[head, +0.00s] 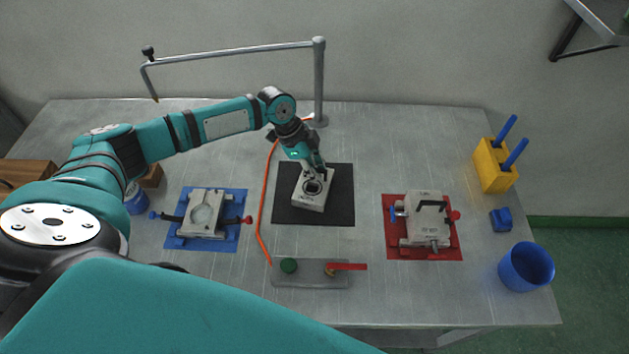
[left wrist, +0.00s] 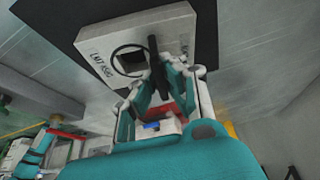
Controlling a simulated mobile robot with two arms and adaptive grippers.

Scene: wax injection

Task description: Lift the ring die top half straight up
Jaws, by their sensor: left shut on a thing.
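A pale grey block with a dark round opening, which I take to be the ring die top half (head: 310,199), is at the black mat (head: 341,209) in the middle of the table. My left gripper (head: 318,172) comes down on it from behind and is shut on it. In the left wrist view the block (left wrist: 92,40) shows lettering and a dark ring, and my left gripper (left wrist: 157,82) closes at a black upright bar on it. I cannot tell whether the block touches the mat. The right gripper is not in view.
Another handled die (head: 425,219) stands on a red mat at right. An orange hose (head: 262,205) runs beside the black mat. A valve plate (head: 310,279) lies in front; a blue cup (head: 526,267) stands at right.

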